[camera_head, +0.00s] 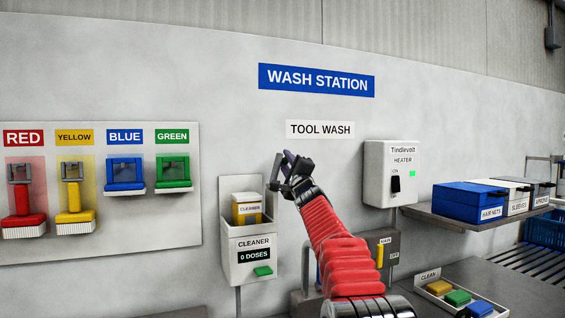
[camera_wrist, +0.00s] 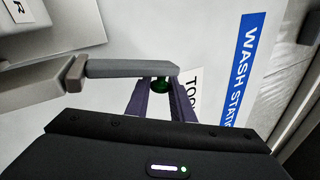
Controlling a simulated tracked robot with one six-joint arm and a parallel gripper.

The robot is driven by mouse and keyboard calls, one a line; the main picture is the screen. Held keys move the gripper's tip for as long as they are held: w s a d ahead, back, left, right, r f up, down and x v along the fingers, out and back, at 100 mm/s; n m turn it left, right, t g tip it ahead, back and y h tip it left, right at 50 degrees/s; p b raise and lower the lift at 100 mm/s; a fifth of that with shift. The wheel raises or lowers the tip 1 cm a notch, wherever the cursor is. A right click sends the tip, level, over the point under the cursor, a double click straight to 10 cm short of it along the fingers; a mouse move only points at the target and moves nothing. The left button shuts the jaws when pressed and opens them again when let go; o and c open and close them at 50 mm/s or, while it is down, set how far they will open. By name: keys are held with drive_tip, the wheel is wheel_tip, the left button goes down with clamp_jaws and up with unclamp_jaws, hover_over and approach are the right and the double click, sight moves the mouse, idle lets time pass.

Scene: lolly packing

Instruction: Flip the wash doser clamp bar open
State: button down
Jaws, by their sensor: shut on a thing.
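The wash doser (camera_head: 249,268) is a pale wall box marked CLEANER with a 0 DOSES display and a green button. A white and yellow cartridge (camera_head: 246,208) stands in its open top. The grey clamp bar (camera_head: 276,172) stands up at the doser's right side, swung clear of the cartridge. In the wrist view the bar (camera_wrist: 125,68) runs from a hinge block at left to a green knob (camera_wrist: 160,83). My gripper (camera_head: 288,160) is at the bar's upper end. Its purple fingers (camera_wrist: 160,92) are shut on the knob, which they partly hide.
A white heater box (camera_head: 391,172) hangs on the wall to the right, with a shelf of boxes (camera_head: 470,203) beyond. A tool board (camera_head: 98,235) with coloured brushes is at left. A tap unit (camera_head: 384,254) and sponge tray (camera_head: 440,297) are low at right.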

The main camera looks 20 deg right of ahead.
drive_tip(key=shift+d+f, duration=0.1)
drive_tip(key=shift+d, duration=0.05)
drive_tip(key=c, duration=1.9)
unclamp_jaws()
drive_tip(key=o, duration=0.3)
drive_tip(key=shift+o, duration=0.2)
drive_tip(key=shift+s, duration=0.1)
drive_tip(key=v, duration=1.3)
drive_tip(key=shift+s, duration=0.2)
drive_tip(key=shift+f, duration=0.1)
